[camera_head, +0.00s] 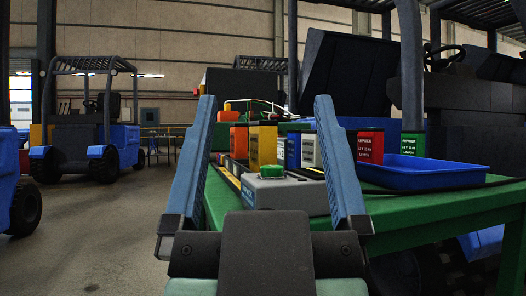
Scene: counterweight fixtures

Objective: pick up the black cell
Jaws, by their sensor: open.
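My gripper (265,100) is open and empty. Its two blue fingers stand wide apart in the foreground, on either side of a grey box with a green button (271,171). Right of the right finger stand another red cell (370,147) and a green cell (412,143), both with dark labels. I cannot make out a distinctly black cell; the right finger hides part of the row.
The cells and box are on a green table (390,207). An empty-looking blue tray (425,173) lies to the right. Forklifts stand behind the table and at the left (88,130). The concrete floor (105,225) at left is clear.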

